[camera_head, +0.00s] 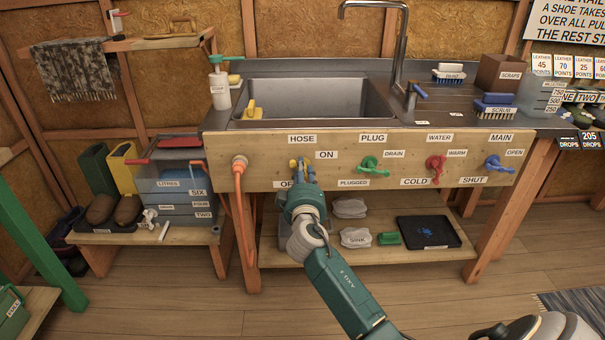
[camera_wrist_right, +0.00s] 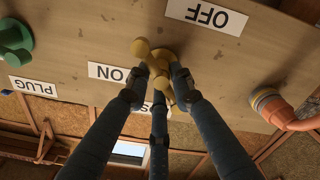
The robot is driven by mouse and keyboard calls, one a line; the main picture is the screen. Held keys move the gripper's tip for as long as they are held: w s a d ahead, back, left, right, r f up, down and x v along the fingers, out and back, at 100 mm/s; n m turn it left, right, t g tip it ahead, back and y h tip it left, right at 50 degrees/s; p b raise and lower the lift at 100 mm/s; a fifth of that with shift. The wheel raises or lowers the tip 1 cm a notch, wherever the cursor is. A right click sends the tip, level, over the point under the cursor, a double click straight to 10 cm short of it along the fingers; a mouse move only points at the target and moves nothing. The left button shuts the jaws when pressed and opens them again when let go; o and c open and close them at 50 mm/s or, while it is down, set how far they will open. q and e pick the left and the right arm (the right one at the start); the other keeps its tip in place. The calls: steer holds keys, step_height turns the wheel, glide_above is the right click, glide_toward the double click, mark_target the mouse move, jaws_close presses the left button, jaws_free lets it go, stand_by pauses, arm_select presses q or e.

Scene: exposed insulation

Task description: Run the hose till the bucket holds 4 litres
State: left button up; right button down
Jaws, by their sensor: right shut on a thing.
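The yellow hose tap (camera_head: 293,163) is on the wooden panel under the sink, between the ON and OFF labels. My right gripper (camera_head: 305,184) is shut on it; the right wrist view shows the fingers around the yellow handle (camera_wrist_right: 160,66). The handle's round knob points up and left in that view. The orange hose (camera_head: 239,185) comes from a fitting left of the tap and hangs down; it also shows in the wrist view (camera_wrist_right: 292,117). The blue-grey bucket (camera_head: 178,208), marked LITRES, SIX and TWO, stands on the low left bench. I cannot tell its water level.
The green PLUG (camera_head: 370,164), red WATER (camera_head: 436,165) and blue MAIN (camera_head: 496,164) taps sit along the same panel to the right. Brown shoes (camera_head: 114,210) lie beside the bucket. A black tray (camera_head: 428,232) and cloths rest on the shelf below.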

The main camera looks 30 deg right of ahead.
steer(key=m+b, duration=0.1)
steer(key=m, duration=0.1)
steer(key=m+b, duration=0.2)
steer(key=shift+s+d+f+m, duration=0.1)
steer(key=shift+d+f+m, duration=0.1)
steer(key=shift+m, duration=0.2)
steer(key=shift+m+b, duration=0.4)
arm_select(q)
steer(key=w+v, duration=0.2)
steer(key=v, duration=0.9)
steer(key=shift+r+t+b, duration=0.3)
steer(key=shift+t+b, duration=0.1)
arm_select(e)
steer(key=shift+m, duration=1.3)
arm_select(q)
steer(key=shift+s+a, duration=0.1)
arm_select(e)
steer(key=c, duration=1.5)
jaws_free()
steer(key=shift+s+d, duration=0.1)
steer(key=shift+c, duration=0.2)
steer(key=shift+r, duration=0.1)
